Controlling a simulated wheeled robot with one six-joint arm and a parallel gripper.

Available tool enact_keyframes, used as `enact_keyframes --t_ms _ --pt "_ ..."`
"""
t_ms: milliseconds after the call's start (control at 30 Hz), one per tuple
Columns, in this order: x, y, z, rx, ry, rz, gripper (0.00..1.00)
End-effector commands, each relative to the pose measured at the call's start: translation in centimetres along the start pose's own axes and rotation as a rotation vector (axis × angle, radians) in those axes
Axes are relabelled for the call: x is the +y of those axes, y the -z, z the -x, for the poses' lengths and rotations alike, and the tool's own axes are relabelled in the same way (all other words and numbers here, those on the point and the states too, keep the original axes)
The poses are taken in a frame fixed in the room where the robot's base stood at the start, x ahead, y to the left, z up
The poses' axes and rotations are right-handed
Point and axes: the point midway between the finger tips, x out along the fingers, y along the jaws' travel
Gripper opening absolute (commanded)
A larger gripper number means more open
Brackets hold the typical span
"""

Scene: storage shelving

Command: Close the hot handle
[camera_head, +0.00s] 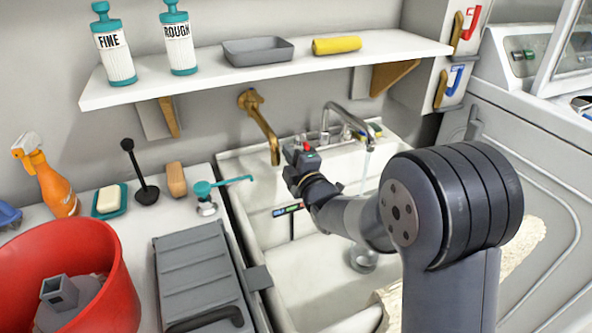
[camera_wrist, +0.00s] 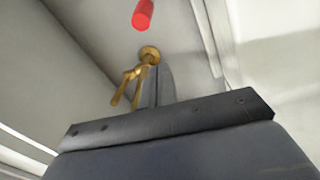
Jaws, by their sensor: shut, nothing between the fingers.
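My gripper (camera_head: 301,168) is over the back of the sink, close to the chrome faucet (camera_head: 351,113) and right of the brass spout (camera_head: 262,128). Water runs from the chrome faucet. A small red part (camera_head: 307,147) shows right at my gripper; I cannot tell whether it is the hot handle. In the wrist view a red cylinder (camera_wrist: 143,14) is at the top, apart from the brass fitting (camera_wrist: 149,54) below it. The faucet's left side is partly hidden by my gripper.
A white shelf (camera_head: 203,66) overhangs the sink (camera_head: 252,232). A red lever (camera_head: 472,22) and a blue lever (camera_head: 457,80) are on the panel at right. The counter at left holds a red bucket (camera_head: 100,240), a grey board (camera_head: 203,275) and a teal dispenser (camera_head: 205,190).

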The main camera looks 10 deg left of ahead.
Motion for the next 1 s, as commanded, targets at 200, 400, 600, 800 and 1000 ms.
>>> enact_keyframes --t_ms 200,400,600,800,1000 --pt "0.0 -2.0 -0.9 -0.006 0.001 0.0 0.0" --pt "0.0 -3.6 -0.3 -0.002 0.0 0.0 0.0" --pt "0.0 -3.8 -0.2 -0.002 0.0 -0.001 0.0" --pt "0.0 -3.8 -0.2 -0.001 0.0 -0.001 0.0" --pt "-0.3 -4.7 0.1 -0.002 -0.002 0.0 0.0"
